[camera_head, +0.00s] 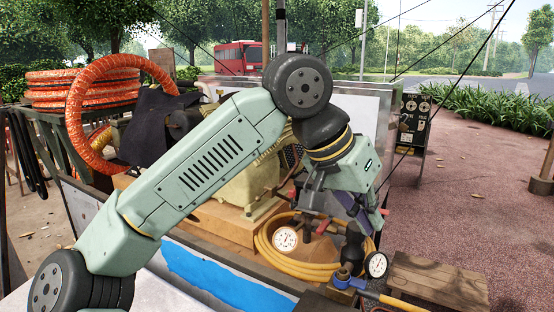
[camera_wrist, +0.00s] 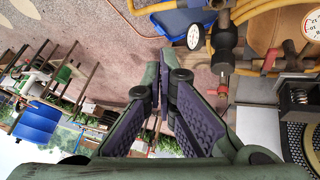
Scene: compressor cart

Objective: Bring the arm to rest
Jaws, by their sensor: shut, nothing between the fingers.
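My arm reaches across the middle of the head view, bent at a high elbow. It comes down to my gripper (camera_head: 366,228), which points down at the right end of the cart, close to the pipe fittings and gauges. In the wrist view my gripper (camera_wrist: 160,62) shows its green fingers with purple pads brought together at the tips. It is shut and holds nothing. I cannot tell in the head view how far the fingertips are from the fittings behind them.
A white gauge (camera_head: 285,239), a dark-rimmed gauge (camera_head: 376,265) and a coiled yellow hose (camera_head: 265,250) lie near my gripper. A wooden board (camera_head: 440,283) is at the lower right. An orange hose coil (camera_head: 80,90) is at left. Open paving (camera_head: 480,190) lies to the right.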

